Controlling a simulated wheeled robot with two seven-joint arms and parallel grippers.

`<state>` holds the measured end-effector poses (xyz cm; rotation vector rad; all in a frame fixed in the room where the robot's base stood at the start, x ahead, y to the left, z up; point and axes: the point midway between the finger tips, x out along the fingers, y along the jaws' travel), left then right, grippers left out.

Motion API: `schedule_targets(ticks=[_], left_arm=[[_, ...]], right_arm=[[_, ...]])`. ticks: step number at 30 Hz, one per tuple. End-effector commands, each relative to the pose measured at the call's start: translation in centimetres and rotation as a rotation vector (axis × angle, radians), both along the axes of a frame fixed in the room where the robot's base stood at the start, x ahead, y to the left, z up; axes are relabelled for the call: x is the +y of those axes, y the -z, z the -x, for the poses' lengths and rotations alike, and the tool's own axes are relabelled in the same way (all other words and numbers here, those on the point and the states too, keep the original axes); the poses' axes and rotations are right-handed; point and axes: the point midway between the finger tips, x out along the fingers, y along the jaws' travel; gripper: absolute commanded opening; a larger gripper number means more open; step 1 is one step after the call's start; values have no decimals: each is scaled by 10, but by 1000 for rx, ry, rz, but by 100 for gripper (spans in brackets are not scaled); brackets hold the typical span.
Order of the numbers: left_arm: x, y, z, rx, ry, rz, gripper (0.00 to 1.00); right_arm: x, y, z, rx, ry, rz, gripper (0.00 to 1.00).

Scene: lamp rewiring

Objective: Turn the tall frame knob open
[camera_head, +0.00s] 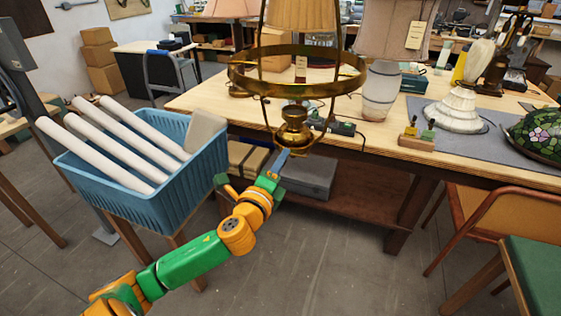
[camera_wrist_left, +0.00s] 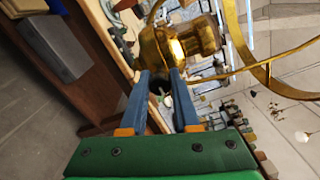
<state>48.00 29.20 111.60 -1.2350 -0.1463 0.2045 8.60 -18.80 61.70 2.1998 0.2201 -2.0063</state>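A tall brass lamp frame hangs in the head view, with a wide brass ring (camera_head: 240,80) and a rounded brass fitting (camera_head: 293,130) at its bottom end. The same fitting shows close up in the left wrist view (camera_wrist_left: 205,35). My left gripper (camera_head: 283,157) reaches up from below to the fitting's underside. In the left wrist view its two blue fingers (camera_wrist_left: 166,76) stand apart, with their tips at the fitting. A small dark part shows between them; I cannot tell whether it is the knob or whether the fingers touch it. My right gripper is out of view.
A blue crate (camera_head: 180,203) with several white rolls stands left of my left arm. The wooden workbench (camera_head: 205,92) lies behind the lamp frame, with a white vase-like lamp base (camera_head: 381,92) and a small wooden block (camera_head: 417,142) on it. A chair (camera_head: 500,215) stands at right.

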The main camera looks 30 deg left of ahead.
Motion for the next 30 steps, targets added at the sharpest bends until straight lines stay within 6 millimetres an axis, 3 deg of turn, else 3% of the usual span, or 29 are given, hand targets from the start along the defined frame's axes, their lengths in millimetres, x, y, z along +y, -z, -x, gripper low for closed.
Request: schedule_targets(ticks=[1, 3, 13, 24, 30], left_arm=[[0, 0, 0, 0, 0, -1, 40], [0, 0, 0, 0, 0, -1, 59], [-1, 1, 3, 1, 1, 0, 60], [-15, 3, 62, 2, 1, 1, 60], [-17, 0, 69, 0, 0, -1, 60]], right_arm=[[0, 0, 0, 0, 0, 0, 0], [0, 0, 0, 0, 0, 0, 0], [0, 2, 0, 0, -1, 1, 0], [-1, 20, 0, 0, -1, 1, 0], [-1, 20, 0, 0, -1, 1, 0]])
